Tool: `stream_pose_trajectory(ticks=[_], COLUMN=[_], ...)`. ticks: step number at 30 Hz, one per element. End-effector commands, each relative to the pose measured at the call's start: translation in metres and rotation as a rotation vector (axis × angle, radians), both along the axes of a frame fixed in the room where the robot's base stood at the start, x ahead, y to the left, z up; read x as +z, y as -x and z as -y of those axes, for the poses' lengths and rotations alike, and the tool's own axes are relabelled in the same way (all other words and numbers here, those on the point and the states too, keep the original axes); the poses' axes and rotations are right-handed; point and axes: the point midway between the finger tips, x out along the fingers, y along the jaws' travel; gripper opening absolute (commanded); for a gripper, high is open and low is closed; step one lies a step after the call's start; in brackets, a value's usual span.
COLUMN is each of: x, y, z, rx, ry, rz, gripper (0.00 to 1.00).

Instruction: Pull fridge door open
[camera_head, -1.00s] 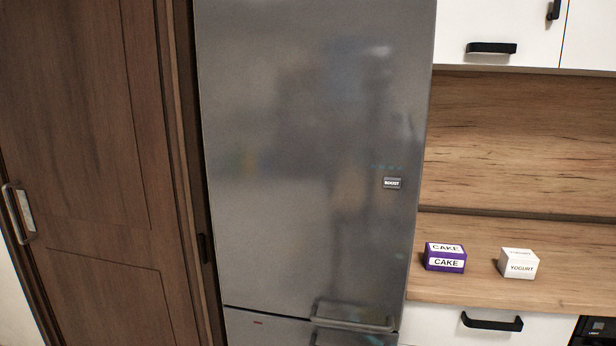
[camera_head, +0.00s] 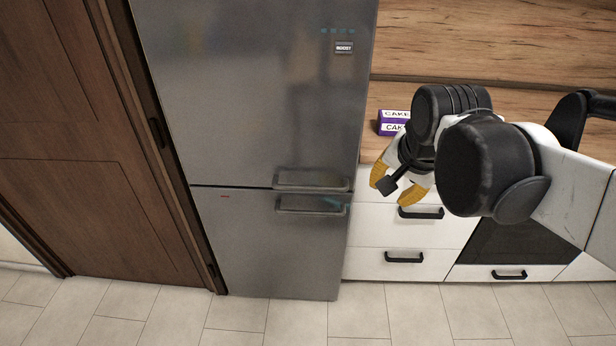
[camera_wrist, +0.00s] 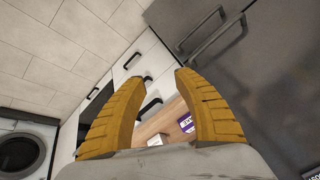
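The steel fridge (camera_head: 265,110) stands left of centre in the head view, with its upper and lower doors both shut. The upper door's bar handle (camera_head: 312,180) runs along that door's lower right edge. The lower door's handle (camera_head: 312,205) lies just below it. My gripper (camera_head: 394,190), with yellow fingers, is to the right of both handles, in front of the drawers, apart from the fridge. In the wrist view the fingers (camera_wrist: 150,100) are spread wide with nothing between them. The fridge doors (camera_wrist: 260,60) and the two dark handles (camera_wrist: 212,35) show at upper right there.
A purple cake box (camera_head: 393,122) sits on the wooden counter behind my gripper. White drawers (camera_head: 375,228) with black handles and a dark oven front (camera_head: 510,240) are to the right. A brown wooden door (camera_head: 75,150) is at left. The tiled floor (camera_head: 290,320) in front is clear.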

Motion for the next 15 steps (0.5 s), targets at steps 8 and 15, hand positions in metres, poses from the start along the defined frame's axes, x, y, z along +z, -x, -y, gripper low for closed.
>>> stream_pose_trajectory(ticks=[8, 15], x=[-0.01, -0.06], y=[-0.11, -0.173], z=[-0.076, -0.143], rx=[-0.429, -0.785], ry=[-0.177, -0.26], rz=[-0.149, -0.237], gripper=[0.38, 0.38])
